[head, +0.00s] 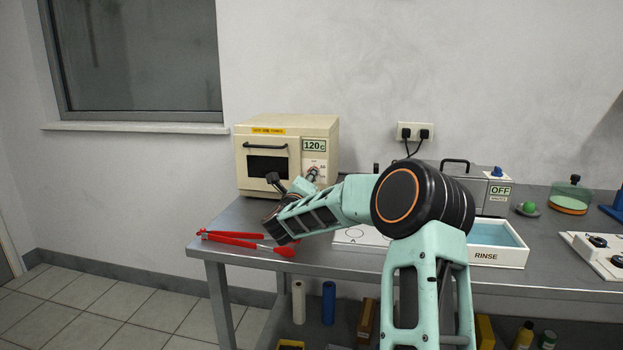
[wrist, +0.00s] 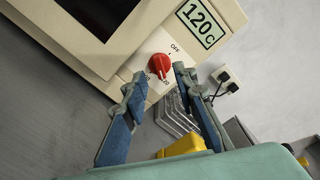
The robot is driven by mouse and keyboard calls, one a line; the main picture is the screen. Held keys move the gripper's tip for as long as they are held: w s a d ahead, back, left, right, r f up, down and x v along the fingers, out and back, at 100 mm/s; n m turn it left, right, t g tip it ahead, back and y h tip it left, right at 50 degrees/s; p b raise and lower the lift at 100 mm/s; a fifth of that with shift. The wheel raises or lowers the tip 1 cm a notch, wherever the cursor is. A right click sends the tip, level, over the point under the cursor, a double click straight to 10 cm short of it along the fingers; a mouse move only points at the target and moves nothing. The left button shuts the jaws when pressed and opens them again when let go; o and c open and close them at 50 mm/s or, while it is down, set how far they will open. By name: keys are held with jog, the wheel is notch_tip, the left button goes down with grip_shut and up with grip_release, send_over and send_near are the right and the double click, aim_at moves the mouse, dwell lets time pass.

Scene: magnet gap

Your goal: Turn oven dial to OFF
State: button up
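The oven (head: 265,160) is a cream box on the left of the bench, with a display (head: 314,146) reading 120 C. Its red dial (wrist: 160,65) shows in the wrist view, on a white face with OFF at the upper right. The dial's pale mark points down toward a partly readable label ending in 20, away from OFF. My gripper (wrist: 160,77) is open and empty. Its two fingertips are just short of the dial, one to each side, with no clear contact. In the head view my gripper partly hides the dial area.
Red-handled tongs (head: 245,241) lie on the bench's front left. A white RINSE tray (head: 498,257) and a grey box marked OFF (head: 492,205) stand to the right. Wall sockets (head: 417,131) with black plugs are behind. Metal fins (wrist: 178,115) lie beyond my fingers.

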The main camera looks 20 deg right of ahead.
jog(key=shift+x, duration=1.5)
jog(key=shift+c, duration=0.3)
grip_shut()
